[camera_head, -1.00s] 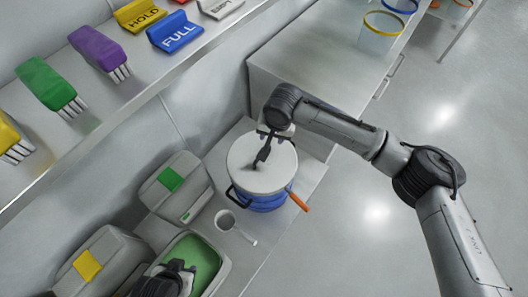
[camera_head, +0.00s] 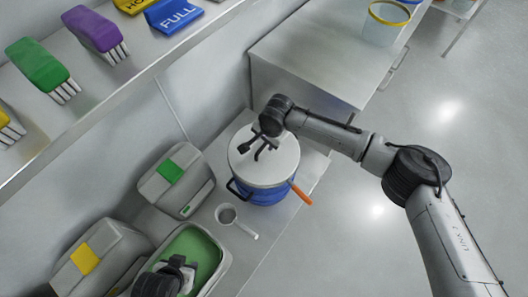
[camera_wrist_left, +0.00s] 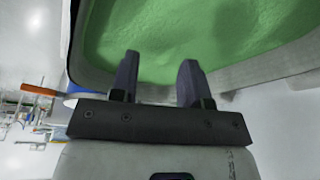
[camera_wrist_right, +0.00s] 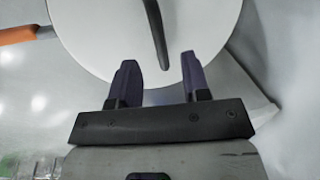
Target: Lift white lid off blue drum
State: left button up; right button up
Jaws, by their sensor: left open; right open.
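The blue drum (camera_head: 266,194) stands on the low bench with its round white lid (camera_head: 276,170) on top. The lid has a dark bar handle; in the right wrist view the handle (camera_wrist_right: 156,35) crosses the white lid (camera_wrist_right: 110,30). My right gripper (camera_head: 262,150) is open over the lid, its fingers (camera_wrist_right: 160,80) apart and empty, with the handle's near end lying ahead between them. An orange-handled part (camera_head: 301,193) sticks out at the drum's right side. My left gripper (camera_wrist_left: 160,75) is open and empty above the tub of green material (camera_wrist_left: 190,30).
The green-filled tub (camera_head: 226,262), a white scoop-like cup (camera_head: 228,214) and grey lidded bins with green (camera_head: 170,171) and yellow (camera_head: 84,259) labels crowd the bench left of the drum. A shelf of brushes (camera_head: 96,30) hangs above. A grey counter (camera_head: 310,50) stands behind; floor at right is clear.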

aim_at(264, 146)
jog(key=shift+w+a+f+b, duration=0.15)
jog(key=shift+f+b, duration=0.25)
jog(key=shift+f, duration=0.5)
jog(key=shift+a+f+b, duration=0.15)
jog(key=shift+f+b, duration=0.3)
jog(key=shift+f, duration=0.5)
jog(key=shift+w+a+f+b, duration=0.15)
jog(key=shift+f+b, duration=0.25)
jog(key=shift+f, duration=0.5)
grip_shut()
